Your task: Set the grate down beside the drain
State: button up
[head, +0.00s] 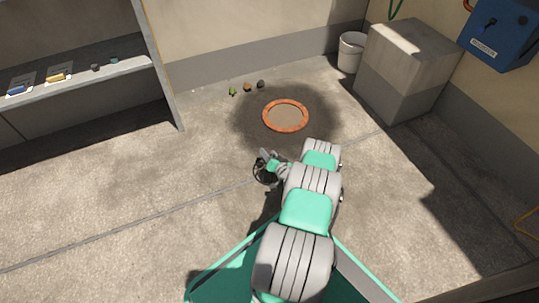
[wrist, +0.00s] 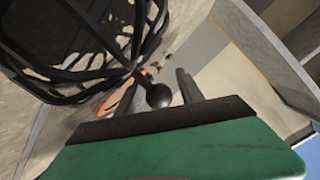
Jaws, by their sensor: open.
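The grate (head: 260,174) is a black domed basket of bars with a round knob. In the head view it is just below and left of the drain (head: 285,116), an orange-rimmed ring in the floor, and clear of it. My gripper (head: 270,163) is right at the grate, which it partly hides. In the wrist view the grate (wrist: 75,45) fills the upper left, and its knob (wrist: 158,95) sits between the open fingers of my gripper (wrist: 160,85). I cannot tell whether the grate rests fully on the floor.
A dark patch surrounds the drain. Small green (head: 232,92), brown (head: 247,87) and dark (head: 261,84) bits lie behind it. A white bucket (head: 351,53) and grey block (head: 407,70) stand at the back right. A shelf (head: 85,80) stands left. The left floor is clear.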

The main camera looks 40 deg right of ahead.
jog(key=shift+r, duration=0.15)
jog(key=p+v, duration=0.5)
jog(key=v, duration=0.6)
jog(key=w+a+r+n+g+y, duration=0.2)
jog(key=w+a+r+n+y, duration=0.4)
jog(key=w+r, duration=0.4)
jog(key=w+a+r+n+g+y, duration=0.2)
jog(key=a+r+n+g, duration=0.25)
jog(key=a+r, duration=0.85)
jog(key=s+a+r+g+h, duration=0.1)
jog(key=s+a+r+g, duration=0.1)
jog(key=s+a+r, duration=0.3)
jog(key=s+a+r+g+h, duration=0.1)
jog(key=s+a+r+g, duration=0.1)
jog(key=s+a+r, duration=0.45)
jog(key=s+a+r+h, duration=0.1)
jog(key=s+r, duration=0.2)
jog(key=s, duration=0.3)
jog(key=s+a+r+g+h, duration=0.1)
jog(key=s+a+r, duration=0.1)
jog(key=s+r, duration=0.2)
jog(key=shift+s+r, duration=0.25)
jog(key=shift+s, duration=0.75)
